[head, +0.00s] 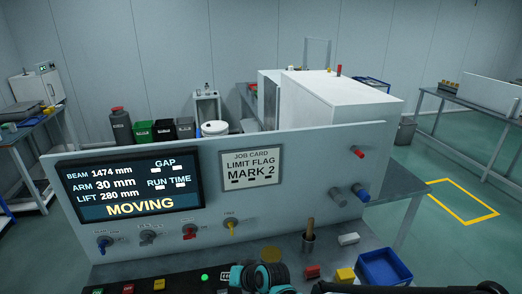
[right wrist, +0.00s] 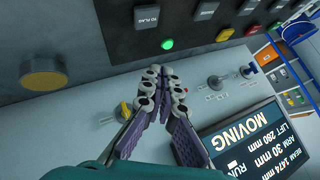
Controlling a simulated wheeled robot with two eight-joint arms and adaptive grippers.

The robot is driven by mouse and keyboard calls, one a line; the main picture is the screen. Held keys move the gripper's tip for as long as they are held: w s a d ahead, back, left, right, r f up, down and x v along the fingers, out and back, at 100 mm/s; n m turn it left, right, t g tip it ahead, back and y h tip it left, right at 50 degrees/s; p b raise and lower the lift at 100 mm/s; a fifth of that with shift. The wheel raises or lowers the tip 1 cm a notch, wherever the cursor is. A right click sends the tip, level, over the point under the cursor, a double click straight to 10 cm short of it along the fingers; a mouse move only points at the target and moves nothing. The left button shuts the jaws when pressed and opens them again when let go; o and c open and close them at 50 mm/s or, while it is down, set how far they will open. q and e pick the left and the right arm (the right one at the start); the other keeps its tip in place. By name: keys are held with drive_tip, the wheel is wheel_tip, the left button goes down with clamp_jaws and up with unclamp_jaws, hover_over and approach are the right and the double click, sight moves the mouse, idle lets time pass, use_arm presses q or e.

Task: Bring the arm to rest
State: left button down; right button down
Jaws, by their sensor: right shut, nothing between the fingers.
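My right gripper (head: 262,278) shows low in the head view, in front of the panel's lower ledge. In the right wrist view its fingers (right wrist: 163,88) are shut with nothing between them. A lit green button (right wrist: 167,44) lies just beyond them in that view; I cannot tell whether they touch anything. The green button also shows in the head view (head: 205,277). The display (head: 130,190) reads BEAM 1474 mm, ARM 30 mm, LIFT 280 mm and MOVING. The job card (head: 251,167) reads LIMIT FLAG MARK 2. My left gripper is not in view.
Several knobs line the panel, including a red one (head: 189,232) and a yellow one (head: 231,226). A round yellow button (right wrist: 43,79) is at the wrist view's left. A blue bin (head: 384,268) and small blocks sit on the ledge's right. White boxes (head: 340,110) stand behind.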

drive_tip(key=s+d+r+t+h, duration=0.1)
drive_tip(key=s+d+r+h, duration=0.15)
drive_tip(key=d, duration=0.55)
drive_tip(key=s+d+r+h, duration=0.15)
drive_tip(key=d+r, duration=0.25)
drive_tip(key=d, duration=0.4)
drive_tip(key=s+d+r+m+h, duration=0.1)
drive_tip(key=s+d+h, duration=0.1)
drive_tip(key=s+d, duration=1)
drive_tip(key=shift+s+d+r+h, duration=0.15)
drive_tip(key=shift+s+d+h, duration=0.2)
drive_tip(key=shift+d, duration=0.85)
